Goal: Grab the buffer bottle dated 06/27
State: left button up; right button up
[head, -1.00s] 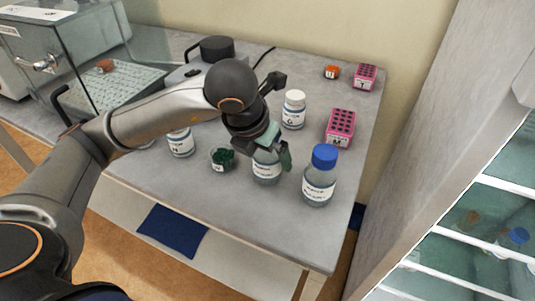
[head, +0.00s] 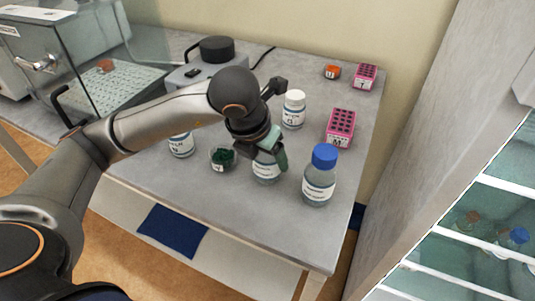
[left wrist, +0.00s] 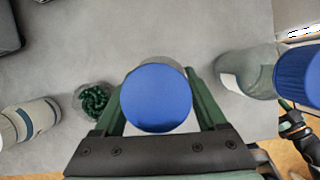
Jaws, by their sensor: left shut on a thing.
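My left gripper (head: 270,148) is shut on a labelled clear bottle (head: 266,170) at the front of the bench. In the left wrist view its blue cap (left wrist: 157,97) sits between the two green fingers. The bottle stands upright, and its upper part is hidden by the gripper in the head view. A second clear bottle with a blue cap (head: 320,176) stands just right of it; it also shows in the left wrist view (left wrist: 250,72). The dates on both labels are too small to read.
A small dish of green pieces (head: 222,158) sits close left of the held bottle. White bottles stand behind (head: 294,109) and to the left (head: 181,145). Pink racks (head: 340,127) are at the back right. The bench's front edge is close.

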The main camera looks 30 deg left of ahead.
pick_arm(q)
grip_shut()
jog(key=shift+r, duration=0.1)
